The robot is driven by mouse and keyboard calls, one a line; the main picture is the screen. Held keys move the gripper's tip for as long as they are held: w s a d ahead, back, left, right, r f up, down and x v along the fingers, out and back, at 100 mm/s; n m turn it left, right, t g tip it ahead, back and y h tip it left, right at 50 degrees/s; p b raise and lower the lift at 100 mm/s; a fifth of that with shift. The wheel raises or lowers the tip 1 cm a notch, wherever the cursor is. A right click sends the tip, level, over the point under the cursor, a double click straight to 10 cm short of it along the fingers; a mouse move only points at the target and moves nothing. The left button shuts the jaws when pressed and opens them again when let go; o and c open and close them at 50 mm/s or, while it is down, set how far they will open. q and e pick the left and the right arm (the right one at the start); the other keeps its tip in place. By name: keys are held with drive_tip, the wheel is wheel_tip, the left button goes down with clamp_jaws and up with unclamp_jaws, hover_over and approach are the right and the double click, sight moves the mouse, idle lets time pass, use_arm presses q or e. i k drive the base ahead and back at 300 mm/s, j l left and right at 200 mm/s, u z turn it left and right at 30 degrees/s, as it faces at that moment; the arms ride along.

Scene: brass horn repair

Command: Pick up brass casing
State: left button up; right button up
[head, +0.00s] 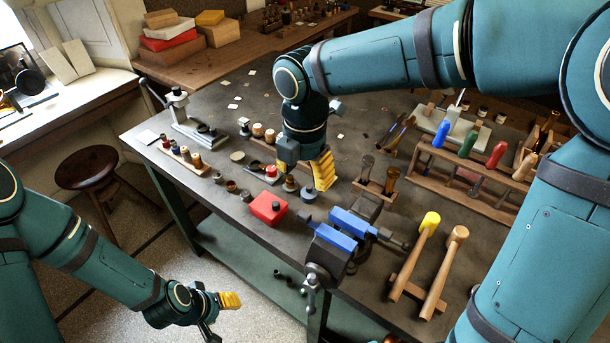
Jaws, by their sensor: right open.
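I cannot single out the brass casing for certain; several small brass-coloured cylindrical parts stand on the dark workbench (225,255). One small brass-topped part (290,185) stands just left of and below my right gripper. Others stand behind it near a wooden block, and more sit in a wooden rack (180,154) at the left. My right gripper (308,178) is open, pointing down over the middle of the bench, with one yellow ribbed finger showing plainly. Its arm hides part of the bench behind. My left gripper (222,308) hangs off the bench's front left side; its opening is unclear.
A red box (268,208) and a blue-jawed vise (340,230) stand near the front edge. Two mallets (428,260) lie at the right, before a rack of coloured-handled tools (460,175). A press (185,115) stands at the back left. A stool (88,170) is on the floor.

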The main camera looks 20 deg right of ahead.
sight(390, 186)
drive_tip(key=k, duration=1)
